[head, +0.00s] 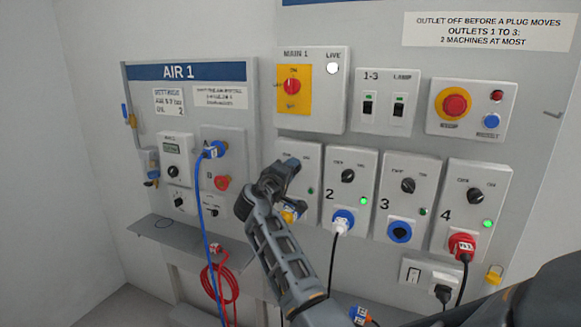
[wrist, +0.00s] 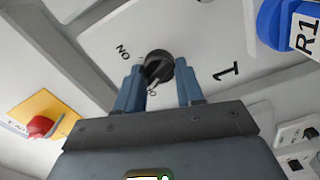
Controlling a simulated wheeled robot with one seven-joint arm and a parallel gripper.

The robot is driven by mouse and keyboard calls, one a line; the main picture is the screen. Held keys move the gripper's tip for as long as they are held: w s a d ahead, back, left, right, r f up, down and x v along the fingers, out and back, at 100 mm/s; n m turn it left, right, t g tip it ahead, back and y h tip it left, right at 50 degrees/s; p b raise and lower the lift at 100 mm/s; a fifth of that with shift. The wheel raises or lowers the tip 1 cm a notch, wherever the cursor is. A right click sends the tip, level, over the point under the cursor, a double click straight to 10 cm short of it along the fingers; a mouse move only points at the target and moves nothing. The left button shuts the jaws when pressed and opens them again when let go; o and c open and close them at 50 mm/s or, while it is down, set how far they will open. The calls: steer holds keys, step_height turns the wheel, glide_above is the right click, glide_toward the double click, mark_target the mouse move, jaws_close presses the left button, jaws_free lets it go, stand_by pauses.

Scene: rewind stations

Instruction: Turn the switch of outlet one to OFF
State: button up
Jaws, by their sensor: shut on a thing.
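The panel of outlet one (head: 312,160) stands at the left of the outlet row in the head view, partly hidden behind my arm. My gripper (head: 281,174) is at its switch, which it hides there. In the wrist view the switch is a round black knob (wrist: 158,64) on a pale plate marked 1, with an ON label beside it. The fingers of my gripper (wrist: 159,72) are on either side of the knob, shut on it. Which label the knob points to is hard to tell. The small lamp of outlet one (head: 311,190) looks dark green, not bright.
A blue plug marked R1 (wrist: 285,22) sits close by in the wrist view. Outlets 2 (head: 350,165), 3 (head: 408,172) and 4 (head: 477,178) stand to the right; lamps 2 and 4 are bright green. The red main switch (head: 292,87) is above. The AIR 1 panel (head: 190,110) is left.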

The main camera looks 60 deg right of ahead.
steer(key=shift+n+p, duration=0.75)
steer(key=shift+n, duration=0.85)
steer(key=shift+f, duration=0.1)
steer(key=o, duration=1)
steer(key=shift+o, duration=0.2)
steer(key=a+b, duration=0.1)
steer(key=a, duration=0.6)
steer(key=shift+s+a+b, duration=0.25)
steer(key=shift+a+b, duration=0.1)
steer(key=shift+a, duration=0.05)
